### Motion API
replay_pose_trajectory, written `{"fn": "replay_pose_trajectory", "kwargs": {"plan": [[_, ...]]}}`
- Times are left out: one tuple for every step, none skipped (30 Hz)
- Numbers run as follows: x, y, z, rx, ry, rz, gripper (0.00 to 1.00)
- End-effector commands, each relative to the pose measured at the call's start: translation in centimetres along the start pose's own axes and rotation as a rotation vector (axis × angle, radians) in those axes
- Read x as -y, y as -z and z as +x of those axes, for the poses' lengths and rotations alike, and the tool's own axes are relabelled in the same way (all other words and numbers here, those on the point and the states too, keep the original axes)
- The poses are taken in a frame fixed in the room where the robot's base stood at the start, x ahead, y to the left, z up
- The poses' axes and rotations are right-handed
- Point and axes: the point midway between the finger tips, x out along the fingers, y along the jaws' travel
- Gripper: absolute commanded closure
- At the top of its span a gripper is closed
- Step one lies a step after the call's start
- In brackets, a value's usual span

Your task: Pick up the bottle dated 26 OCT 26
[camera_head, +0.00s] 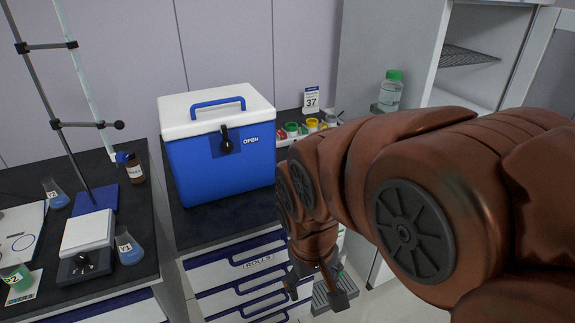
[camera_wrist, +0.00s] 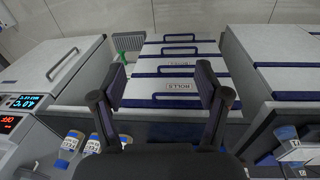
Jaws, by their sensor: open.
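No date reading 26 OCT 26 is legible in either view, so I cannot tell which bottle bears it. A clear bottle with a green cap (camera_head: 390,93) stands upright on a small ledge behind my arm. A brown bottle with a blue top (camera_head: 134,170) stands on the left bench. In the wrist view, small blue-and-white labelled containers (camera_wrist: 71,143) stand at the lower left, their print too small to read. My gripper (camera_head: 317,284) points down in front of the drawers, apart from these bottles. Its fingers (camera_wrist: 162,85) are spread with nothing between them.
A blue cooler box (camera_head: 222,158) stands on the dark counter above drawers marked ROLLS (camera_head: 250,275). Flasks (camera_head: 129,248) and a stand with a rod crowd the left bench. A grey slatted piece (camera_head: 335,295) lies low beside my gripper. A sign reading 37 (camera_head: 312,100) stands behind coloured lids.

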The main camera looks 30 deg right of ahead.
Motion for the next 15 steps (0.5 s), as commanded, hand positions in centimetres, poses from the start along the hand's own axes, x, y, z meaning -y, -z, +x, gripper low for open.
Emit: {"fn": "replay_pose_trajectory", "kwargs": {"plan": [[-1.5,2.4,0.8,-0.058,-0.032,0.044,0.21],[-2.5,3.9,1.0,-0.098,-0.052,0.067,0.21],[-3.8,5.9,1.2,-0.153,-0.079,0.096,0.21],[-4.9,7.5,1.2,-0.199,-0.1,0.115,0.21],[-6.0,8.9,1.2,-0.24,-0.12,0.134,0.21],[-7.3,10.8,1.2,-0.295,-0.145,0.154,0.21],[-8.4,12.2,1.1,-0.338,-0.163,0.169,0.21],[-9.4,13.5,1.1,-0.375,-0.18,0.181,0.21],[-10.7,15.2,0.9,-0.43,-0.203,0.194,0.21],[-11.7,16.4,0.7,-0.472,-0.219,0.203,0.21],[-12.7,17.6,0.6,-0.509,-0.235,0.21,0.21],[-13.9,19.1,0.4,-0.562,-0.253,0.216,0.21],[-14.8,20.2,0.3,-0.599,-0.265,0.219,0.21],[-15.7,21.3,0.1,-0.635,-0.276,0.222,0.21],[-16.8,22.7,-0.2,-0.687,-0.29,0.221,0.21]]}}
